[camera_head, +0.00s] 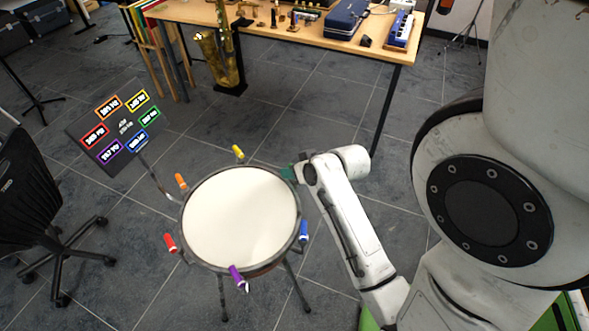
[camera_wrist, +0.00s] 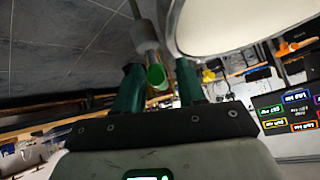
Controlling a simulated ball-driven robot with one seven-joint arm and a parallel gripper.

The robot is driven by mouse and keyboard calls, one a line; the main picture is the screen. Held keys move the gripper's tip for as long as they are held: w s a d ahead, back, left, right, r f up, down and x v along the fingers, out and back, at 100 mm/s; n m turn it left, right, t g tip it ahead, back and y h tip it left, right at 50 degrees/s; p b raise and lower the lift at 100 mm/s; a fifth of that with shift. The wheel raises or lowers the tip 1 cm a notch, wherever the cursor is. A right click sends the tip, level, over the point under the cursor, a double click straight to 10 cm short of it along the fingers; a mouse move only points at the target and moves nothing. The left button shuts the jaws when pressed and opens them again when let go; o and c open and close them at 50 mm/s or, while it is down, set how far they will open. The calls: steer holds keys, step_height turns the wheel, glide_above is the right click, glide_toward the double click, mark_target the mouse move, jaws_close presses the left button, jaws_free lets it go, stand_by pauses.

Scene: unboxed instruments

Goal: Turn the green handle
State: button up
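A drum with a white head (camera_head: 240,217) has coloured handles around its rim. The green handle (camera_wrist: 157,77) shows in the wrist view as a short green piece at the end of a pale rod, close to the drum's rim. My gripper (camera_wrist: 158,67) has its two dark green fingers on either side of the green handle, with a visible gap on each side, so it is open around it. In the head view my gripper (camera_head: 289,173) is at the drum's upper right rim and hides the green handle.
Other handles on the drum are yellow (camera_head: 238,152), orange (camera_head: 181,181), red (camera_head: 170,243), purple (camera_head: 236,273) and blue (camera_head: 304,231). A sign with coloured labels (camera_head: 120,127) stands at left, beside a black chair (camera_head: 30,190). A wooden table (camera_head: 290,32) stands behind.

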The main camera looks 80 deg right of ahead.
steer(key=v, duration=1)
steer(key=shift+s+a+r, duration=0.15)
steer(key=shift+s+r, duration=0.05)
stand_by(0.3)
